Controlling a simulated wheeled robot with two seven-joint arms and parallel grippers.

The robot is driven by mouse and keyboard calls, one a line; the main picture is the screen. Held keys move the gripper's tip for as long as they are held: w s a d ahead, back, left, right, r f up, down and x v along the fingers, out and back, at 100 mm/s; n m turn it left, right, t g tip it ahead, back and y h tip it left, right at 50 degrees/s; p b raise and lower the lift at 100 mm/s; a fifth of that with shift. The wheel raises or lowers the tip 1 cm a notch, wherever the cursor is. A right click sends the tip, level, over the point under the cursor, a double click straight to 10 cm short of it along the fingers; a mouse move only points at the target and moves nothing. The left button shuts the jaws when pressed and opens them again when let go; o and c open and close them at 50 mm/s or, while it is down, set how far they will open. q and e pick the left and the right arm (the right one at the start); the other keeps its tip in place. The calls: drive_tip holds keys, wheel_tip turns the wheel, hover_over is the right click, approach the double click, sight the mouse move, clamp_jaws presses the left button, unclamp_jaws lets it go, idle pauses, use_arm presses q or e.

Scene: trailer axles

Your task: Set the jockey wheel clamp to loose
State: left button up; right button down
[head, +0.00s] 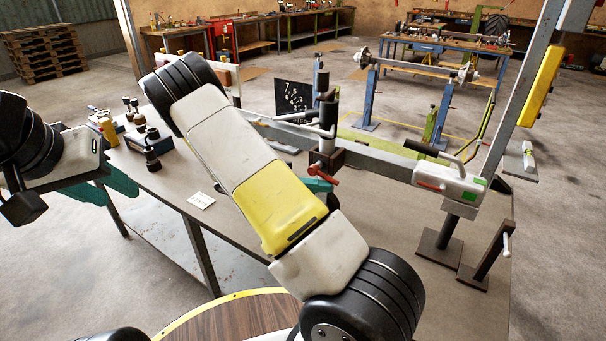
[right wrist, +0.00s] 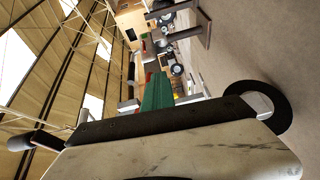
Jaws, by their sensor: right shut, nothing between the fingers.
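The jockey wheel clamp (head: 326,158) is a dark block on the grey drawbar (head: 375,158), around an upright tube with a black top (head: 328,108). Its red handle (head: 322,175) sticks out below the block, slanting down to the right. My right gripper (head: 316,185) shows only as a bit of teal finger just below the red handle, mostly hidden behind my right arm; I cannot tell if it touches the handle. In the right wrist view its teal fingers (right wrist: 157,92) are together and empty. My left gripper (head: 118,192) is at the left, its teal fingers apart, with nothing between them.
Several dark fittings (head: 148,140) and a white card (head: 201,200) lie on the table (head: 165,185). A yellow level (head: 540,85) is on the tilted post at right.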

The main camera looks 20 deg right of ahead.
idle(0.4)
drive_tip(key=w+a+f, duration=0.4)
drive_tip(key=a+f, duration=0.2)
drive_tip(key=a, duration=0.4)
idle(0.4)
